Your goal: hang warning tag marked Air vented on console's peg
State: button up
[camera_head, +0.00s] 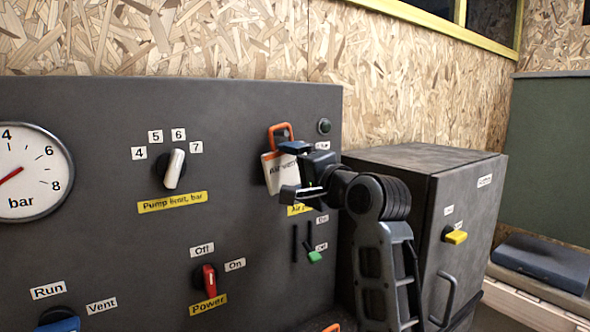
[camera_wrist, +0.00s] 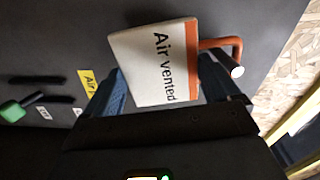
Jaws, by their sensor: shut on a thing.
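The warning tag is a white card with an orange band and an orange loop at its top. In the head view the tag (camera_head: 272,176) is upright before the dark console, at its upper right. In the wrist view the tag (camera_wrist: 151,68) reads "Air vented". My gripper (camera_head: 297,168) is shut on the tag; its blue fingers (camera_wrist: 170,88) show on both sides of the card. A pale round peg end (camera_wrist: 237,72) shows at the loop in the wrist view, and the peg seems to pass through it. Whether the loop rests on the peg I cannot tell.
The console (camera_head: 110,240) carries a pressure gauge (camera_head: 28,172), a white pump limit knob (camera_head: 174,169), a red power switch (camera_head: 209,280) and a green-tipped lever (camera_head: 314,257) below my gripper.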

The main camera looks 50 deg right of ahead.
dwell(0.4)
jog(key=o, duration=0.9)
jog(key=shift+c, duration=0.2)
jog(key=b+v, duration=0.1)
jog(key=v, duration=0.6)
jog(key=shift+s, duration=0.4)
jog(key=shift+a, duration=0.15)
jog(key=s+a+f+n+g+y, duration=0.1)
jog(key=s+a+f+n, duration=0.25)
jog(key=f, duration=0.35)
jog(key=s+a+f+n, duration=0.2)
jog(key=a+f, duration=0.2)
jog(key=f, duration=0.3)
jog(key=s+a+f+n+g+y, duration=0.1)
jog(key=s+a+f+n, duration=0.2)
jog(key=f, duration=0.4)
jog(key=s+a+f+n+y, duration=0.1)
jog(key=s+a+f+n, duration=0.1)
jog(key=s, duration=0.5)
jog(key=s+a+f+n+y, duration=0.1)
jog(key=s+a+f+n, duration=0.1)
jog(key=s+a+n, duration=0.3)
jog(key=s+a+f+n+y, duration=0.1)
jog(key=s+a, duration=0.4)
jog(key=s, duration=0.6)
jog(key=shift+a+f+n+g, duration=0.3)
jog(key=shift+f+n, duration=0.55)
jog(key=shift+n, duration=0.3)
